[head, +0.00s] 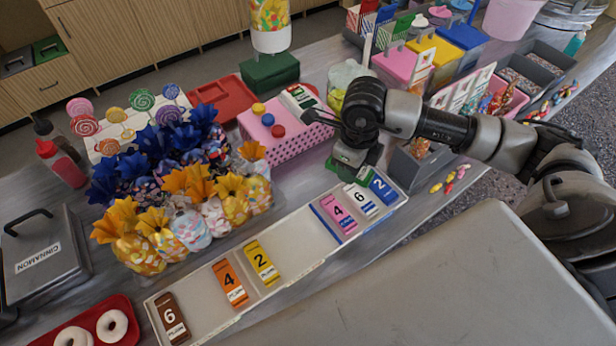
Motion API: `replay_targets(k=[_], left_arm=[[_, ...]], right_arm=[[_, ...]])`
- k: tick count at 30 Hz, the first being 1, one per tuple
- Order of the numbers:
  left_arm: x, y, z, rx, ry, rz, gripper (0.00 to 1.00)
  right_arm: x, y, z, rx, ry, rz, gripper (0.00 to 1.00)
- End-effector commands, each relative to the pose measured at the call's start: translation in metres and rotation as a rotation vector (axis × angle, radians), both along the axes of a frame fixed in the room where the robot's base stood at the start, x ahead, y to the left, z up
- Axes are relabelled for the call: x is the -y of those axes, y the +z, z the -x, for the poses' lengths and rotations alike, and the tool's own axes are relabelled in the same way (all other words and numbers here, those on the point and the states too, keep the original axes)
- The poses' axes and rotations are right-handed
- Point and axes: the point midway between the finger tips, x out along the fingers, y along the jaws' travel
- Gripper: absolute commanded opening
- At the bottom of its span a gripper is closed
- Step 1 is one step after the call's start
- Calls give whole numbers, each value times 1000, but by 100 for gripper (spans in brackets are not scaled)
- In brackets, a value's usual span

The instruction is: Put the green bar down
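The green bar (338,168) shows under my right gripper (352,152), partly hidden by it. The gripper points down and appears shut on the bar, just beyond the far edge of the long white tray (204,290). Whether the bar touches anything below is hidden. In the tray's right part, a pink bar (338,213), a white bar (360,199) and a blue bar (381,187) lie side by side. The left part holds a brown bar (171,317), an orange bar (230,283) and a yellow bar (261,263). My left gripper is out of view.
A pink basket (290,148) stands behind the tray, left of the gripper. Several filled sweet bags (205,218) stand left of it. A grey bin (412,170) is close to the gripper's right. Bare tray floor lies between the yellow and pink bars.

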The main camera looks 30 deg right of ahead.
Motion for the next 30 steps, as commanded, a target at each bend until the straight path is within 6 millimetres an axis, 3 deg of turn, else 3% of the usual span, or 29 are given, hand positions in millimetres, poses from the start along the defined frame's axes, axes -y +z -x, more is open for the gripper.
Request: replay_targets(k=[3,9,23,30], left_arm=[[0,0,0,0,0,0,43],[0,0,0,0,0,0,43],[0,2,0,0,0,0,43],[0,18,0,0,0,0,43]], right_arm=[[9,-3,0,-1,-200,6,9],[17,-5,-1,0,-393,10,9],[15,-7,-6,0,-427,9,9],[-14,-32,-45,-2,-425,7,9]])
